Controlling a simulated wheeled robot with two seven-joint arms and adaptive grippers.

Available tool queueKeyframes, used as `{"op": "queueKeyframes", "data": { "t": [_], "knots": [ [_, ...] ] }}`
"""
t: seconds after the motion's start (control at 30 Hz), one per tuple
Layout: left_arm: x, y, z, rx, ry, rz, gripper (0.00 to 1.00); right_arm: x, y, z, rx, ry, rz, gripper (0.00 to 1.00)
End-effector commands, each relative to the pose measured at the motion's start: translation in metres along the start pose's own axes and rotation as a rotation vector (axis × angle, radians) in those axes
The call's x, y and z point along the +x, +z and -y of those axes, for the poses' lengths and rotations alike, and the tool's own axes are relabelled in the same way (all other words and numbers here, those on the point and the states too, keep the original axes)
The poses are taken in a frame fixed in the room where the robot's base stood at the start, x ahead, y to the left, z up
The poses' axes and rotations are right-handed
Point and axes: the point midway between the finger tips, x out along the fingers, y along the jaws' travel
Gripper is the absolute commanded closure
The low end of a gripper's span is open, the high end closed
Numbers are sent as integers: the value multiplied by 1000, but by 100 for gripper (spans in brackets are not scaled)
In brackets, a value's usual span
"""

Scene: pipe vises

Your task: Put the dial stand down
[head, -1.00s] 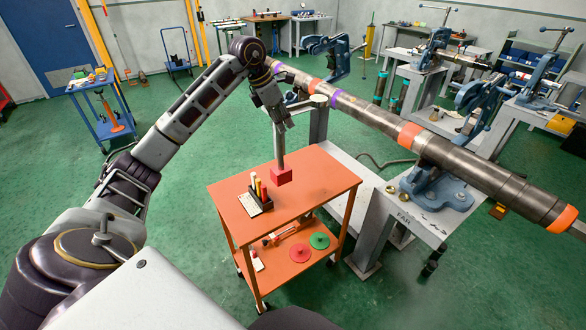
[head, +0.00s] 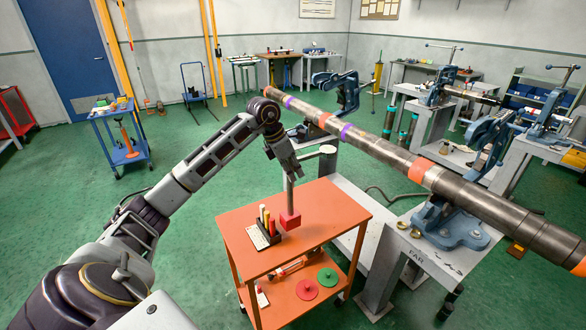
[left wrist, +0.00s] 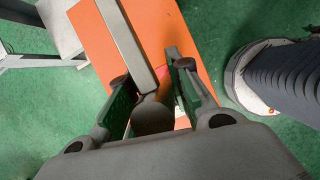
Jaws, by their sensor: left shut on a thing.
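The dial stand has a red block base (head: 290,220) and an upright grey post (head: 290,192). My left gripper (head: 288,170) points down and is shut on the upper part of the post. The base is over the middle of the orange cart's top (head: 325,226); I cannot tell whether it touches. In the left wrist view a grey bar (left wrist: 126,45) runs out between the fingers of my left gripper (left wrist: 150,85), above the orange surface. The red base is mostly hidden there. My right gripper is not in view.
A dark holder (head: 269,236) with red and yellow sticks stands left of the base on the cart. Red (head: 305,290) and green (head: 327,277) discs lie on the lower shelf. A long pipe (head: 400,160) in a blue vise (head: 450,225) passes behind and right. The cart top's right part is clear.

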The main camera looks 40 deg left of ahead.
Motion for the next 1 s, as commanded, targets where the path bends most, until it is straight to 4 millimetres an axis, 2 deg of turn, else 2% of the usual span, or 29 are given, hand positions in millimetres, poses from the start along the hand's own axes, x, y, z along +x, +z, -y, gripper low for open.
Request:
{"op": "queueKeyframes", "data": {
  "t": [0.37, 1.0],
  "knots": [
    [-1, 1, 0, 1, 3, 6, 100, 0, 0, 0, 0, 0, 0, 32],
    [34, -14, 0, 0, 2, 7, 100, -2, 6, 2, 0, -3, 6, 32]
  ]
}}
